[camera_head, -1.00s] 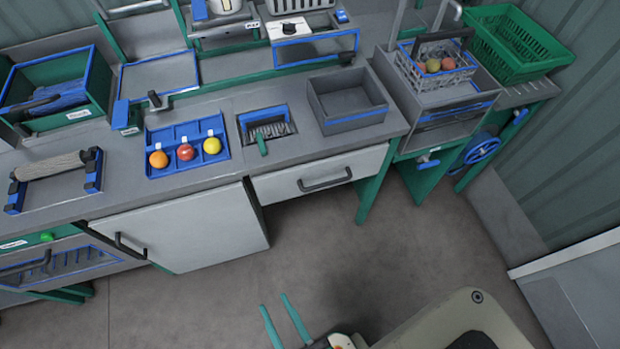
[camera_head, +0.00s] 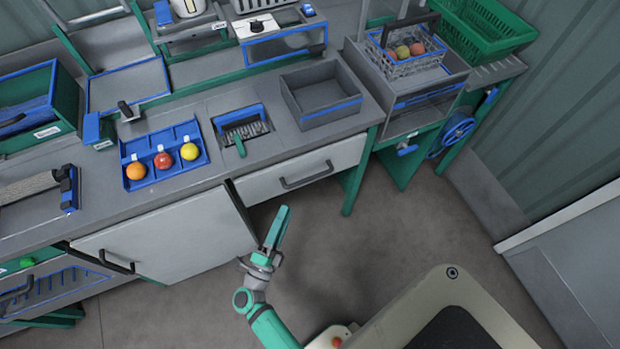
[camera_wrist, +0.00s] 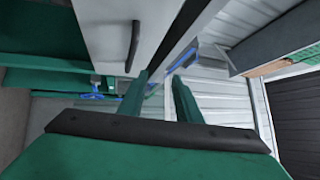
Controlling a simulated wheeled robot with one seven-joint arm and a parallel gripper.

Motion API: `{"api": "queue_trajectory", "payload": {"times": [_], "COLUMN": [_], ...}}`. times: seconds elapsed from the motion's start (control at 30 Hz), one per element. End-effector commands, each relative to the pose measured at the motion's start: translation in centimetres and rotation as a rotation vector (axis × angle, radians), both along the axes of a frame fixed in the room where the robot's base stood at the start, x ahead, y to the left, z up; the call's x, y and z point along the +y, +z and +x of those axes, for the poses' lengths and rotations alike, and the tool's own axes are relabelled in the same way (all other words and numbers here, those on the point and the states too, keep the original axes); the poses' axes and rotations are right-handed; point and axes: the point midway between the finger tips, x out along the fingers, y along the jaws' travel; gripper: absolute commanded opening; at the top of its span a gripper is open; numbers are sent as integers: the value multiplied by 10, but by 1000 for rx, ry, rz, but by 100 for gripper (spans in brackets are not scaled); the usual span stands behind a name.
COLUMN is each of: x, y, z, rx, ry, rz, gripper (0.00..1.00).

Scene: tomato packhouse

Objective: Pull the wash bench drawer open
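The wash bench drawer (camera_head: 335,158) has a pale grey front under the worktop and looks closed. Its dark bar handle (camera_head: 306,178) runs across the front. My gripper (camera_head: 283,212) is below and slightly left of the handle, apart from it, with its green fingers pointing up toward the bench. In the wrist view, the two fingers (camera_wrist: 158,75) stand apart with nothing between them. A pale panel (camera_wrist: 100,22) with a dark bar handle (camera_wrist: 134,45), apparently the drawer's, shows ahead and left of the fingertips.
A pale cupboard door (camera_head: 165,240) adjoins the drawer on the left. A green bench leg (camera_head: 352,190) stands to its right. On the worktop are a blue tray (camera_head: 128,152) with three fruits and a grey bin (camera_head: 318,118). The floor (camera_head: 400,225) before the bench is clear.

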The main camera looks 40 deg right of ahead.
Motion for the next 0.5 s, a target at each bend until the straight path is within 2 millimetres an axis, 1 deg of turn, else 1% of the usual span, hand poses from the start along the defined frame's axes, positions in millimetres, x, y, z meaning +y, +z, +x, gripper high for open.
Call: {"api": "queue_trajectory", "payload": {"times": [0.03,0.1,0.2,0.33,0.5], "x": [-8,-19,-31,-40,-46], "y": [-5,-15,-26,-35,-40], "z": [14,25,38,49,54], "rx": [-36,-77,-121,-157,-175], "ry": [-47,-114,-201,-281,-330], "rz": [41,98,165,224,254], "gripper": [31,31,31,31,31]}}
